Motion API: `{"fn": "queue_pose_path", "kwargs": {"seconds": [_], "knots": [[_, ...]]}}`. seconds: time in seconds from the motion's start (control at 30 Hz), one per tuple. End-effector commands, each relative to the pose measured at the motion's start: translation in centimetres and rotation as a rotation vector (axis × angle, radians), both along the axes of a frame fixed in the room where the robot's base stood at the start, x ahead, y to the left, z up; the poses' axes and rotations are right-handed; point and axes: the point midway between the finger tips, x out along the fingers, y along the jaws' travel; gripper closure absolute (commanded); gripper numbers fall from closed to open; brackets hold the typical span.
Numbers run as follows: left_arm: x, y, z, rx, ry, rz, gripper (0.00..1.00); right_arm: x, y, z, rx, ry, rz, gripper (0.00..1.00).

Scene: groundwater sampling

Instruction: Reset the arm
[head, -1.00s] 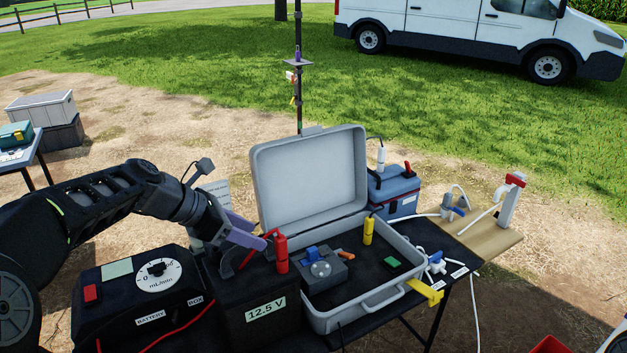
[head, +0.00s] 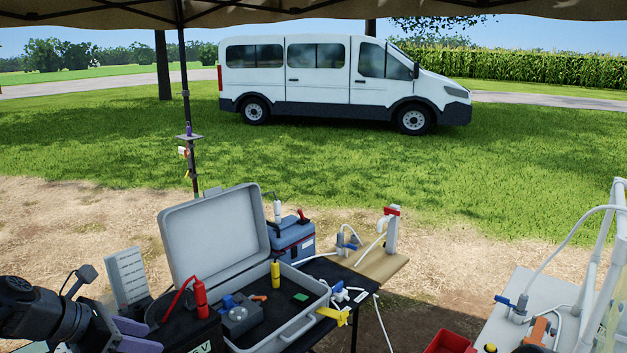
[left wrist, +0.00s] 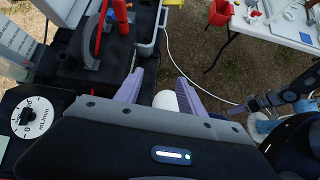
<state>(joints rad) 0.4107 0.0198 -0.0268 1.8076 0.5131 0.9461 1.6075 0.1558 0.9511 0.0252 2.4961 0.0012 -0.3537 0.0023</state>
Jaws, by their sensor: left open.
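My left gripper (head: 138,335) is at the lower left of the head view, its purple fingers partly cut off by the picture's bottom edge. In the left wrist view the same gripper (left wrist: 162,88) has its fingers spread apart. A white rounded thing shows beyond the gap; I cannot tell what it is. The red clamp (head: 200,298) stands on the black battery box, to the right of the fingers and apart from them. In the left wrist view, what looks like my right gripper (left wrist: 242,106) shows small at the right; its jaws are unclear.
The open grey case (head: 292,333) holds a yellow cylinder (head: 275,273) and a grey device (head: 240,315). A blue cooler (head: 293,245) stands behind it. A white table (head: 490,325) with tubing is at right. A dial (left wrist: 33,117) shows beside my left gripper.

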Motion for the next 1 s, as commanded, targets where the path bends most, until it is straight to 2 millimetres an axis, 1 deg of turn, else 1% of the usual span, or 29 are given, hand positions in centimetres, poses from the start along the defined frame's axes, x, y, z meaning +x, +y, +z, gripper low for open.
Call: {"fn": "queue_pose_path", "kwargs": {"seconds": [0.03,0.17,0.2,0.27,0.37,0.47,0.5,0.57,0.6,0.67,0.7,0.77,0.8,0.87,0.9,1.0], "knots": [[0.2,-0.4,-1.0,0.015,0.003,-0.018,0.53,0.1,0.0,0.0,0.0,-0.002,-0.001,0.64],[0.4,-1.1,-3.7,0.063,0.002,-0.07,0.53,0.2,0.0,0.0,-0.001,-0.004,-0.001,0.64],[0.5,-1.4,-4.8,0.082,0.003,-0.092,0.53,0.2,0.0,0.0,0.0,-0.003,-0.001,0.64],[0.6,-1.8,-6.4,0.112,0.002,-0.125,0.53,0.1,0.0,0.0,0.0,-0.003,-0.001,0.64],[0.5,-2.9,-9.7,0.173,0.0,-0.201,0.53,0.1,0.0,0.0,0.0,-0.002,-0.001,0.64],[0.1,-4.3,-13.5,0.243,-0.006,-0.299,0.53,0.1,0.0,0.0,0.0,-0.002,-0.001,0.64],[-0.2,-5.1,-15.3,0.277,-0.01,-0.348,0.53,0.1,0.0,0.0,0.0,-0.002,-0.001,0.64],[-0.8,-6.3,-18.3,0.331,-0.019,-0.438,0.53,0.1,0.0,0.0,0.0,-0.002,-0.001,0.64],[-1.5,-7.4,-20.5,0.371,-0.028,-0.512,0.53,0.1,0.0,0.0,0.0,-0.002,-0.001,0.64],[-3.0,-9.3,-24.3,0.438,-0.048,-0.648,0.53,0.1,0.0,0.0,0.0,-0.002,-0.001,0.64],[-4.5,-10.8,-27.1,0.485,-0.068,-0.759,0.53,0.1,0.0,0.0,0.0,-0.002,-0.001,0.64],[-6.9,-13.1,-30.8,0.554,-0.113,-0.939,0.53,0.1,0.0,0.0,0.0,-0.002,-0.001,0.64],[-8.8,-14.7,-33.1,0.596,-0.151,-1.063,0.53,0.1,0.0,0.0,0.0,-0.002,-0.001,0.64],[-11.9,-17.0,-36.1,0.647,-0.22,-1.251,0.53,0.1,0.0,0.0,0.0,-0.002,-0.001,0.64],[-13.9,-18.4,-37.6,0.676,-0.273,-1.37,0.53,0.1,0.0,0.0,0.0,-0.002,-0.001,0.64],[-18.8,-21.5,-40.3,0.723,-0.415,-1.63,0.53,0.1,0.0,0.0,0.0,-0.002,-0.001,0.64]]}}
